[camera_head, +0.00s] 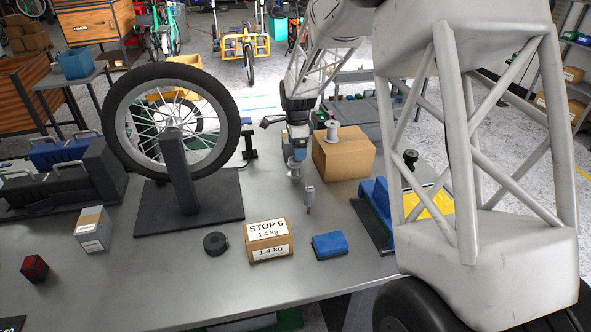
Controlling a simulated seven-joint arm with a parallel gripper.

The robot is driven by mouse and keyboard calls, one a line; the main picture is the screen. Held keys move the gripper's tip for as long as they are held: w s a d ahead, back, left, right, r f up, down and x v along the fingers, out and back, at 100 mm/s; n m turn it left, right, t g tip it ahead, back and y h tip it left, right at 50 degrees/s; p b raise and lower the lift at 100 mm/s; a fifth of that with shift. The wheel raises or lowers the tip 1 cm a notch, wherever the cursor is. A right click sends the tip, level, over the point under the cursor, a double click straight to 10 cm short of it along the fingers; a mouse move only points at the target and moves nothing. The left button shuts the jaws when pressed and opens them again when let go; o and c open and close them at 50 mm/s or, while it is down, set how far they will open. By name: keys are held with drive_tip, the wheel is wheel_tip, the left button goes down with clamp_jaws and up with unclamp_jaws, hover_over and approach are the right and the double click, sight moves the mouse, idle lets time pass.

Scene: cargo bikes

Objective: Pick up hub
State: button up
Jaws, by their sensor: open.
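A silver spool-shaped piece with two flanges, which looks like the hub (332,131), stands upright on top of a cardboard box (345,156) at the middle back of the table. My gripper (300,183) points down over the table, left of the box and in front of it. It is open, and I see nothing between its jaws. It is apart from the hub, to its left and lower in the picture. The jaws are small here, so their exact gap is hard to see.
A wheel (172,120) on a dark stand is left on the grey table (180,270). In front lie a "STOP 6" box (268,240), a black roll (215,243) and a blue block (330,245). A blue fixture (375,205) is at right.

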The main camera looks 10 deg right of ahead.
sight(296, 166)
drive_tip(key=shift+f, duration=1.3)
drive_tip(key=shift+s+a+f, duration=0.1)
drive_tip(key=shift+a+f, duration=0.05)
drive_tip(key=shift+f, duration=1.15)
drive_tip(key=shift+a+f, duration=0.15)
drive_tip(key=shift+f, duration=1.15)
drive_tip(key=c, duration=1.1)
drive_tip(key=shift+r, duration=5.05)
